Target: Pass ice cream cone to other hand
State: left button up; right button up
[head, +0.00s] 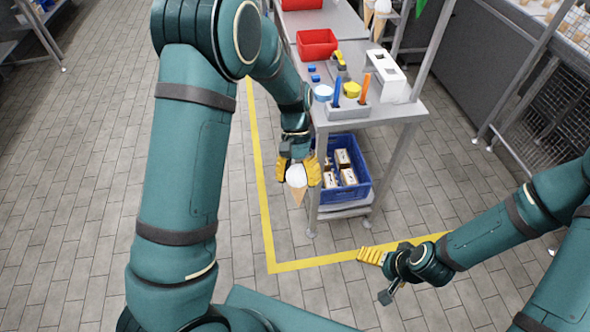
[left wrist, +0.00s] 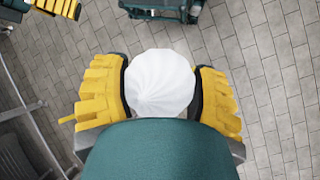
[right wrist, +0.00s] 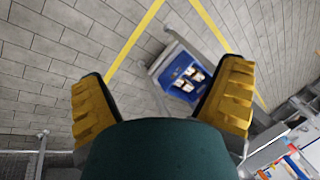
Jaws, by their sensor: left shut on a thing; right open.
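The ice cream cone (head: 297,179) has a white swirled top and a tan cone pointing down. It hangs in front of the table's near left corner in the head view. My left gripper (head: 298,172) is shut on it, with a yellow finger on each side of the white top. The white top also fills the middle of the left wrist view (left wrist: 160,82), where the cone part is hidden. My right gripper (head: 374,272) is at the lower right of the head view, apart from the cone. In the right wrist view its fingers (right wrist: 165,98) are spread wide with nothing between them.
A grey table (head: 398,112) holds a red bin (head: 317,44), a white holder (head: 390,80) and small tools. A blue crate (head: 346,190) with boxes sits on its lower shelf. A wire-mesh rack (head: 545,110) stands at right. The tiled floor between my grippers is clear.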

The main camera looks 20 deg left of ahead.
jog(key=shift+c, duration=1.4)
jog(key=w+a+r+m+t+h, duration=0.1)
jog(key=w+a+r+t+h, duration=0.1)
jog(key=w+a+r+t, duration=0.25)
jog(key=w+a+r+t+h, duration=0.1)
jog(key=w+a+r+t, duration=0.15)
jog(key=w+a, duration=0.4)
jog(key=s+a+r+t+h, duration=0.5)
jog(key=s+a+r+t, duration=0.25)
jog(key=r, duration=0.35)
pick_arm(q)
jog(key=w+d+r+m+y, duration=0.3)
jog(key=d+r+m, duration=0.3)
jog(key=d+r, duration=0.2)
jog(key=d, duration=0.2)
jog(key=shift+w+d+r+g, duration=0.25)
jog(key=shift+d+r+g, duration=0.05)
jog(key=shift+r, duration=0.05)
pick_arm(e)
jog(key=f+x, duration=0.1)
jog(key=x, duration=1)
jog(key=shift+w+d+g, duration=0.25)
jog(key=shift+d+g, duration=0.2)
jog(key=shift+d, duration=0.05)
